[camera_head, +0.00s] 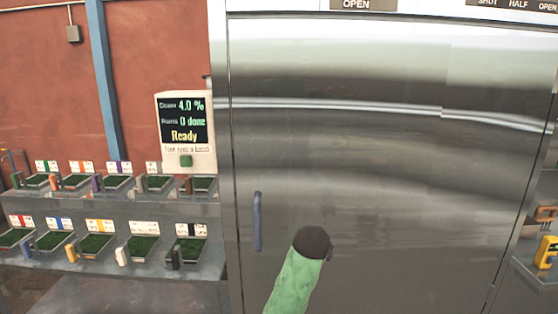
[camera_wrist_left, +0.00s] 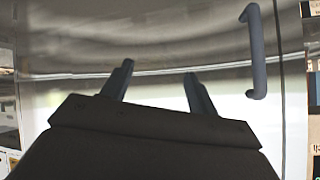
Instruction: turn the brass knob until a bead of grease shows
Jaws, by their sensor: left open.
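No brass knob and no bead of grease can be made out in either view. My left gripper (camera_wrist_left: 158,72) is open, with its two fingers apart and nothing between them, facing the steel door in the left wrist view. In the head view a green arm with a dark wrist end (camera_head: 313,243) comes up from the bottom in front of the door; it appears to be my left arm, and its fingers are hidden there. My right gripper is not in view.
A large steel cabinet door (camera_head: 380,180) fills the middle, with a blue-grey handle (camera_head: 257,222) that also shows in the left wrist view (camera_wrist_left: 255,50). A display reading "Ready" (camera_head: 184,120) stands left, above two shelves of green-filled trays. A yellow device (camera_head: 545,252) sits far right.

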